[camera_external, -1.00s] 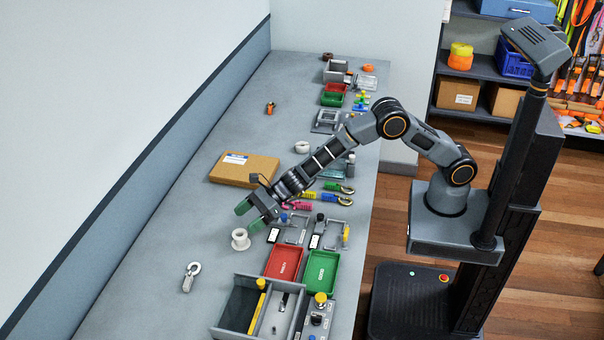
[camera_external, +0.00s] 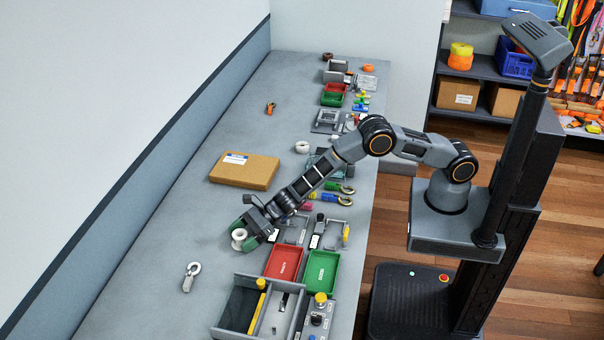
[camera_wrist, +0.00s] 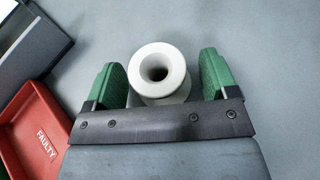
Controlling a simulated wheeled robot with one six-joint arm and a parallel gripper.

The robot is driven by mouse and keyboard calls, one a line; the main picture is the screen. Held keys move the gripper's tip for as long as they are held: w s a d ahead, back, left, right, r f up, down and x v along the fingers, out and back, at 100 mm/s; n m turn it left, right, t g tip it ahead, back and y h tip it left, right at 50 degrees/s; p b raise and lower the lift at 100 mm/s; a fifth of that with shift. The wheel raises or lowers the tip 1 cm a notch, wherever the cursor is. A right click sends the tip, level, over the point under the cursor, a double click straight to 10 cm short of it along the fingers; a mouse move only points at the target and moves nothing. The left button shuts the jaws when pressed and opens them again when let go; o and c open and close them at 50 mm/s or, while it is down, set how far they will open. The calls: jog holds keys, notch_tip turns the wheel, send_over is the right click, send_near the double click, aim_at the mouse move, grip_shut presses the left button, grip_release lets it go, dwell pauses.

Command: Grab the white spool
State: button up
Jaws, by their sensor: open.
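The white spool (camera_external: 239,235) stands upright on the grey bench in the external view. In the wrist view the spool (camera_wrist: 158,70) shows its round top and dark centre hole. My gripper (camera_external: 243,233) is down at the bench, around the spool. In the wrist view my gripper (camera_wrist: 160,82) has its two green fingers on either side of the spool. It is open, with a gap between each finger and the spool. The far lower part of the spool is hidden beneath its top flange.
A red tray (camera_external: 284,262) marked FAULTY and a green tray (camera_external: 321,272) lie right of the gripper. A divided grey box (camera_external: 232,331) stands at the near edge. A cardboard box (camera_external: 245,171) lies behind. A shackle-like piece (camera_external: 191,275) lies at left on clear bench.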

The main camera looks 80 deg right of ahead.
jog(key=shift+c, duration=0.3)
jog(key=c, duration=0.7)
